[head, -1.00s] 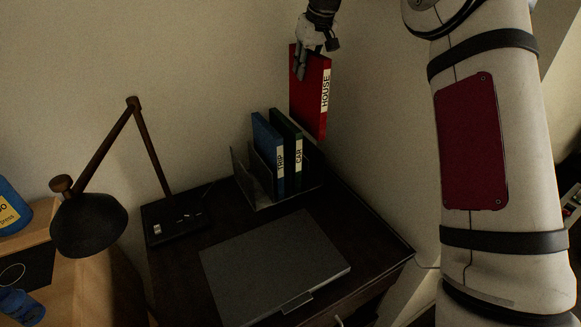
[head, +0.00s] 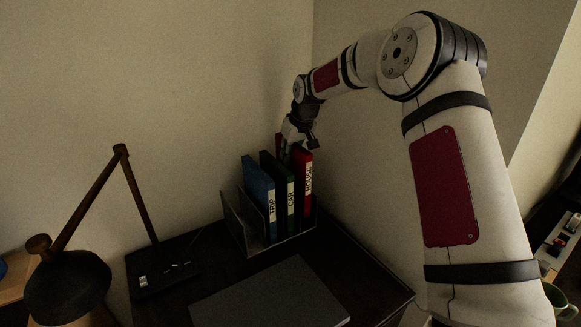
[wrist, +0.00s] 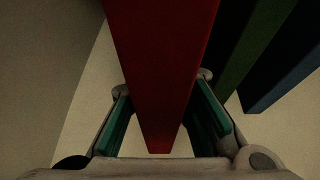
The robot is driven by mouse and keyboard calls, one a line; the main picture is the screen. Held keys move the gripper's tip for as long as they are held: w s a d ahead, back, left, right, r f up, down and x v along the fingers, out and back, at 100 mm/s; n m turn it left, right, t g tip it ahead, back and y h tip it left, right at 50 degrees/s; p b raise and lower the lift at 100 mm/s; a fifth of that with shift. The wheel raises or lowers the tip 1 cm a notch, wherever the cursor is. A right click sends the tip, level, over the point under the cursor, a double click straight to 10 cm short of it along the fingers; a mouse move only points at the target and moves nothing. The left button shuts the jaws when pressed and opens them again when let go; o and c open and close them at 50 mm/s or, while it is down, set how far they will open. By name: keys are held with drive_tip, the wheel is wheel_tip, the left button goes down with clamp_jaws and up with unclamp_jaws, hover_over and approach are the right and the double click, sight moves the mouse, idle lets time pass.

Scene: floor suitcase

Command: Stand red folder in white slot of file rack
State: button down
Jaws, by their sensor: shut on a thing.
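The red folder (head: 304,182), labelled HOUSE, stands upright at the right end of the file rack (head: 236,222), beside the green CAR folder (head: 285,186). My gripper (head: 297,146) is shut on its top edge. In the wrist view the red folder (wrist: 160,70) lies between the two fingers (wrist: 164,128). The blue TRIP folder (head: 258,195) stands left of the green one. The folder's lower end is low in the rack, but I cannot tell whether it touches the bottom. The white slot's colour is not visible.
The rack stands on a dark desk (head: 345,262) near the wall corner. A grey laptop (head: 270,297) lies in front of it. A desk lamp (head: 68,285) stands at the left. The wall is close behind the rack.

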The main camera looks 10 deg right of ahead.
sight(291, 166)
drive_tip(key=shift+f, duration=2.25)
drive_tip(key=c, duration=1.4)
unclamp_jaws()
drive_tip(key=shift+f, duration=0.1)
drive_tip(key=shift+c, duration=0.2)
